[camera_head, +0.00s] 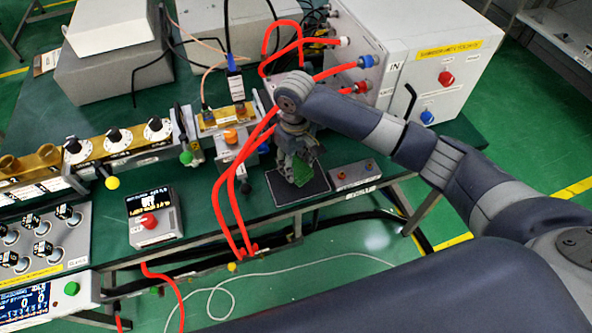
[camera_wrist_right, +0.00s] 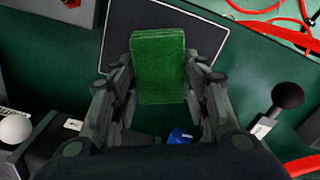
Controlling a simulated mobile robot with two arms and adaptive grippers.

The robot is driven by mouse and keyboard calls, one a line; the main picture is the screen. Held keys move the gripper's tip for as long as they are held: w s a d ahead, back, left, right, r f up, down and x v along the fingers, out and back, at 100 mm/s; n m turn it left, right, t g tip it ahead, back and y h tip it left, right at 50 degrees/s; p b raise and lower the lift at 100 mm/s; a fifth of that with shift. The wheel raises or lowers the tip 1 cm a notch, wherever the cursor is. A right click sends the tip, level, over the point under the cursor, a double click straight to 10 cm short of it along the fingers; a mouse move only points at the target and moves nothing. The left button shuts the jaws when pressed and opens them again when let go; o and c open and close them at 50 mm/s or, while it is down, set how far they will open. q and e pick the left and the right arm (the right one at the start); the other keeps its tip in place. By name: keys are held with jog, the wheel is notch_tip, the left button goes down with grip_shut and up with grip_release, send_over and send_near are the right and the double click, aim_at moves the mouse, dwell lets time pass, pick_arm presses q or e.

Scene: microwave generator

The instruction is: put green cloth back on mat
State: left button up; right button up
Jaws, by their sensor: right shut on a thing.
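The green cloth (camera_wrist_right: 158,68) is a folded block held between the two fingers of my right gripper (camera_wrist_right: 160,90) in the right wrist view. My right gripper also shows in the head view (camera_head: 297,168), over the mat, with part of the green cloth (camera_head: 302,174) visible at its fingers. The mat (camera_head: 318,187) is a dark rectangle with a light edge on the green table. It also shows behind the cloth in the right wrist view (camera_wrist_right: 118,42). I cannot tell whether the cloth touches the mat. My left gripper is not in view.
A small grey box with knobs (camera_head: 355,172) stands right of the mat. Red hoses (camera_head: 222,205) hang left of it, over the table's front edge. A large white cabinet (camera_head: 425,75) stands behind. A small display box with a red button (camera_head: 153,215) stands at left.

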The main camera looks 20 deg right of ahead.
aim_at(296, 172)
jog(key=shift+f, duration=1.8)
jog(key=o, duration=1)
jog(key=shift+f, duration=0.1)
jog(key=shift+c, duration=0.2)
notch_tip(296, 172, up, 12)
jog(key=shift+r, duration=0.15)
